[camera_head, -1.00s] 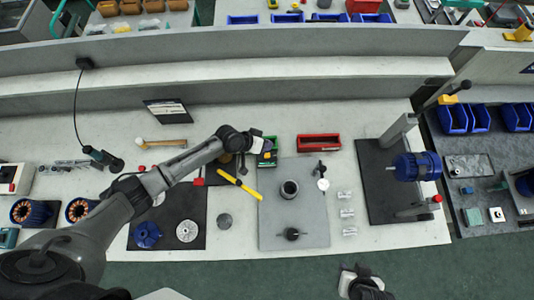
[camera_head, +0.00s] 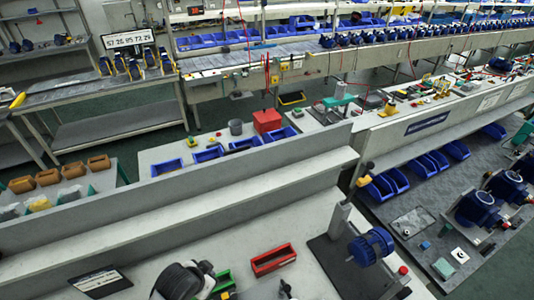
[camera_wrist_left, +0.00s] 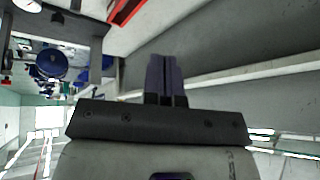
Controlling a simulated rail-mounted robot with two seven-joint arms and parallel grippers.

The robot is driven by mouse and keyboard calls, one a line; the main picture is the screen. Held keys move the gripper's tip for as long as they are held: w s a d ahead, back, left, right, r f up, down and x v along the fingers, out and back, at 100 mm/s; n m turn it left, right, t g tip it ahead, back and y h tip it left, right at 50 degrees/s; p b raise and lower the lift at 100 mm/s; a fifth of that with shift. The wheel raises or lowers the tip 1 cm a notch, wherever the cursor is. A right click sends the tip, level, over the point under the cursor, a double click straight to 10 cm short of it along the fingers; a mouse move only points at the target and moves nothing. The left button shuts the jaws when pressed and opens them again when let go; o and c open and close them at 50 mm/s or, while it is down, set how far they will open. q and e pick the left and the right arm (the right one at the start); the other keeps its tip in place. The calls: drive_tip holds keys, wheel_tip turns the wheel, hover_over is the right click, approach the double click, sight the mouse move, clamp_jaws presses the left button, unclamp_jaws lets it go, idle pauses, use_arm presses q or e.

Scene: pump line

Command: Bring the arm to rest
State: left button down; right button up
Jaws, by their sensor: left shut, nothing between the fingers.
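My left gripper (camera_wrist_left: 165,78) shows in the left wrist view with its two dark fingers together and nothing between them. In the head view my dark left wrist is at the bottom edge, above the bench and left of the red bin (camera_head: 273,260). The rest of that arm is cut off below the frame. The red bin also shows in the left wrist view (camera_wrist_left: 126,10), beyond the fingertips and apart from them. My right gripper is not in view.
A blue motor (camera_head: 371,246) on its stand is right of the red bin. A long grey ledge (camera_head: 185,214) runs behind the bench. A dark tablet (camera_head: 100,282) lies at the left.

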use_arm(q)
drive_tip(key=s+a+r+n+t+y+p, duration=0.2)
drive_tip(key=s+a+r+n+p, duration=0.15)
drive_tip(key=s+r, duration=0.85)
drive_tip(key=s+f+n+g+p, duration=0.1)
drive_tip(key=s+f+g, duration=0.1)
drive_tip(key=s, duration=0.6)
drive_tip(key=s+a+f+g+p, duration=0.1)
drive_tip(key=s+f, duration=0.4)
drive_tip(key=s, duration=0.3)
drive_tip(key=shift+f+n+g, duration=0.25)
drive_tip(key=shift+n+g, duration=0.1)
drive_tip(key=shift+g, duration=0.05)
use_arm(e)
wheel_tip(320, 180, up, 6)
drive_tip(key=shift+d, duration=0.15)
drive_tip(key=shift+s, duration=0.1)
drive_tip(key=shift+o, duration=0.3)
